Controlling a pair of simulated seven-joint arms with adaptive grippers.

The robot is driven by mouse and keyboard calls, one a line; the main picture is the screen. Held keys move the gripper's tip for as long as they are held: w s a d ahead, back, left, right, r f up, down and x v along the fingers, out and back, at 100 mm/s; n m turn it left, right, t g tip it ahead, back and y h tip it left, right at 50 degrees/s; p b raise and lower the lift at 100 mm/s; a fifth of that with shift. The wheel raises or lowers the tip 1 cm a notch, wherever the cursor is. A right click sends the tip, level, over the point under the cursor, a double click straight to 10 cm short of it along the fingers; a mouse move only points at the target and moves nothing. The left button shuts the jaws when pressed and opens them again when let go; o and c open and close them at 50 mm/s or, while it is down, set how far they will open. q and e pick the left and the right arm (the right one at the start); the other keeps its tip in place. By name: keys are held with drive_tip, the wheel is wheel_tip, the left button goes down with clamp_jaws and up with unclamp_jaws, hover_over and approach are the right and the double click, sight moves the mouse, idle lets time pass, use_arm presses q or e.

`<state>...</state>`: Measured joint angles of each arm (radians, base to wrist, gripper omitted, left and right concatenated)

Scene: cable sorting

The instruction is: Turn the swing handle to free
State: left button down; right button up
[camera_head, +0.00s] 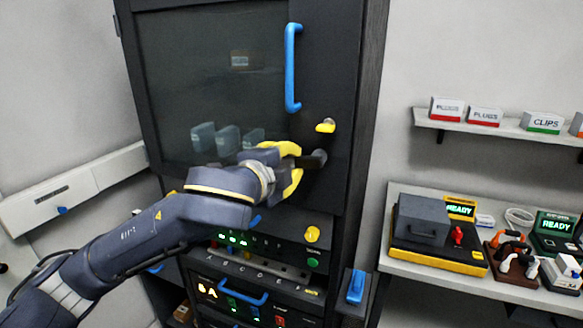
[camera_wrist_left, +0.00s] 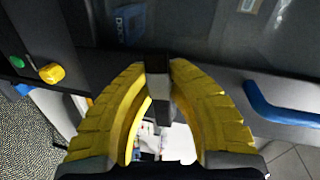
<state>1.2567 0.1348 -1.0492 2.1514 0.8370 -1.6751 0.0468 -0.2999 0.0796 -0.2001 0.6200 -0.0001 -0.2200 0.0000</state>
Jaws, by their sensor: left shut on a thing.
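The dark swing handle (camera_head: 317,159) sits on the black cabinet door, below a yellow latch (camera_head: 326,126) and near the door's right edge. My left gripper (camera_head: 301,162) has yellow fingers and is shut on the handle. In the left wrist view the dark handle bar (camera_wrist_left: 157,78) stands between the tips of the two fingers. The fingers hide part of the handle and its pivot in the head view. My right gripper is in neither view.
A blue door pull (camera_head: 292,68) is above. A panel with a yellow knob (camera_head: 312,234) and a green button (camera_head: 313,262) is below. To the right are a shelf (camera_head: 500,127) of labelled boxes and a bench (camera_head: 400,259) with devices.

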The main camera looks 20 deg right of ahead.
use_arm(q)
drive_tip(key=shift+r+m, duration=0.45)
drive_tip(key=shift+m, duration=0.35)
drive_tip(key=shift+r, duration=0.1)
drive_tip(key=c, duration=1.3)
unclamp_jaws()
drive_tip(key=v, duration=1.2)
drive_tip(key=shift+s+d, duration=0.1)
drive_tip(key=shift+d, duration=0.05)
